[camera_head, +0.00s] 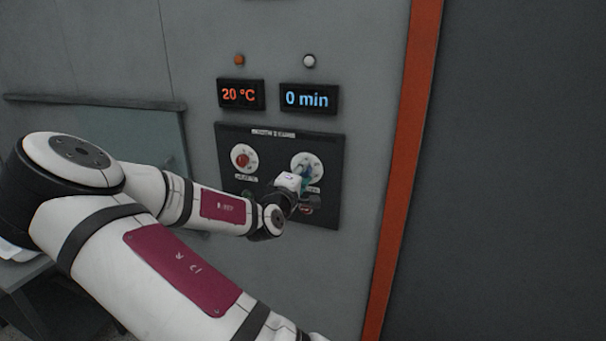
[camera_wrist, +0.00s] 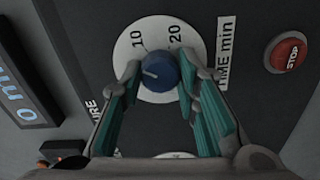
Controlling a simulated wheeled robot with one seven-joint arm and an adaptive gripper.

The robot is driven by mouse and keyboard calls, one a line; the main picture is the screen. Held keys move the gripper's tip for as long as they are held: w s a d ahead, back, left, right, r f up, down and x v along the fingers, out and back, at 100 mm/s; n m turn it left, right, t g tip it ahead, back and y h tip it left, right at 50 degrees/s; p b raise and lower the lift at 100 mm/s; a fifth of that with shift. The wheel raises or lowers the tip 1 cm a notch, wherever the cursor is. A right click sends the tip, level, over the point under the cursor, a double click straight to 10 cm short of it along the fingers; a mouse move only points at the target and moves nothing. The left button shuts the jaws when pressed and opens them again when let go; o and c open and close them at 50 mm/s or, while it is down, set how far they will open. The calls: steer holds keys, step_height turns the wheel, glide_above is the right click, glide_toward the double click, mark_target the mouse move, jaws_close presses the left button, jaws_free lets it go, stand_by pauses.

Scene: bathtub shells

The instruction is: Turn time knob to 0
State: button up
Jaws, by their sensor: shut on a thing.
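The time knob is a blue knob (camera_wrist: 160,71) on a white dial (camera_wrist: 125,50) marked 10 and 20, beside the words TIME min. A pale mark on the knob points left in the wrist view; no 0 marking is visible. My gripper (camera_wrist: 157,78) has its teal fingers closed on the knob's two sides. In the head view my gripper (camera_head: 302,180) is at the right-hand dial (camera_head: 305,158) and hides much of the knob. The time display (camera_head: 309,98) reads 0 min in blue.
The temperature display (camera_head: 240,95) reads 20 °C. A red knob (camera_head: 242,160) sits on the dial left of the time dial. A red STOP button (camera_wrist: 288,53) is close to my gripper. An orange post (camera_head: 403,160) stands right of the panel.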

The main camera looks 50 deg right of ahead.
steer(key=n, duration=0.6)
steer(key=shift+n, duration=0.3)
stand_by(0.5)
steer(key=o, duration=1.2)
steer(key=shift+c, duration=0.2)
steer(key=shift+a, duration=0.1)
steer(key=v, duration=1.2)
steer(key=shift+f, duration=0.1)
